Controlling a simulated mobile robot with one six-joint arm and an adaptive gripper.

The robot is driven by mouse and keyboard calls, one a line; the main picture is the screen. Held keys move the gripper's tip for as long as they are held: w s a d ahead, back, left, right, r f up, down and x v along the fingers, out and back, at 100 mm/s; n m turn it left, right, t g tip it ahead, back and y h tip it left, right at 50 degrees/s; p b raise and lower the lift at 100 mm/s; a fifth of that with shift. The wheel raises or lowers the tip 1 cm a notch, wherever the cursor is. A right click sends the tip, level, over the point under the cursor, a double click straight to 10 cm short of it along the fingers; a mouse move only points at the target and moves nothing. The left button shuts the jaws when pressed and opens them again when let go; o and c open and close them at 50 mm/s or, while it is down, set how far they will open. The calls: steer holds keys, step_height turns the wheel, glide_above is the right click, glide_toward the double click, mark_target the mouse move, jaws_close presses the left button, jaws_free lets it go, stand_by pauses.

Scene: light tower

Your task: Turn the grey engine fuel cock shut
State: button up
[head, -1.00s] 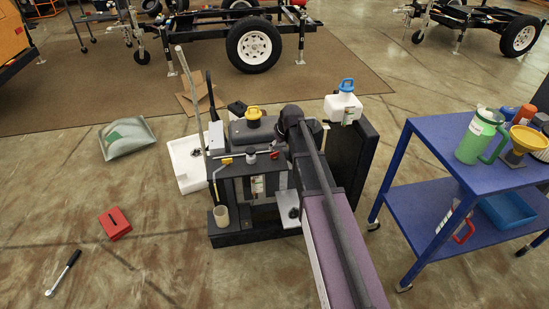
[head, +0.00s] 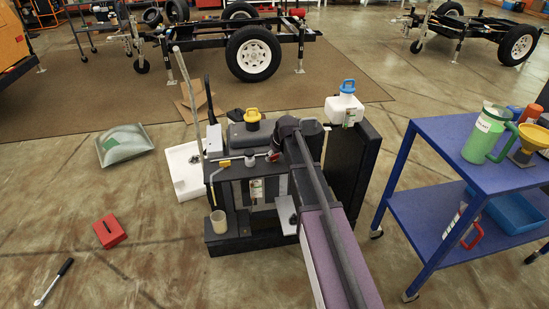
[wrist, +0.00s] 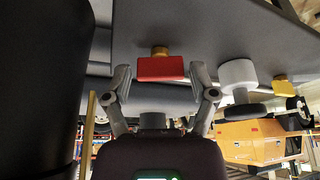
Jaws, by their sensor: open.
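The grey engine (head: 245,135) with its yellow-capped tank stands on a dark base on the floor in the head view. A red handle (wrist: 160,68) on a brass stem (wrist: 159,51) shows in the wrist view, fixed to a dark grey surface. It also shows in the head view as a small red part (head: 273,156) beside my arm. No grey-coloured cock handle can be made out. My gripper (wrist: 163,73) is open, its two fingers on either side of the red handle, with gaps visible. Depth and contact are unclear. In the head view my arm hides the gripper.
A white cylinder with a black end (wrist: 239,75) and a yellow part (wrist: 283,86) sit right of the red handle in the wrist view. A yellow lever (head: 225,163) shows on the engine unit. A blue cart (head: 460,140) stands right; a red box (head: 109,231) lies left.

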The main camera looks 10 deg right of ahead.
steer(key=c, duration=0.9)
steer(key=shift+a+m+h, duration=0.1)
steer(key=shift+m+h, duration=0.8)
steer(key=shift+m, duration=1.4)
steer(key=o, duration=0.9)
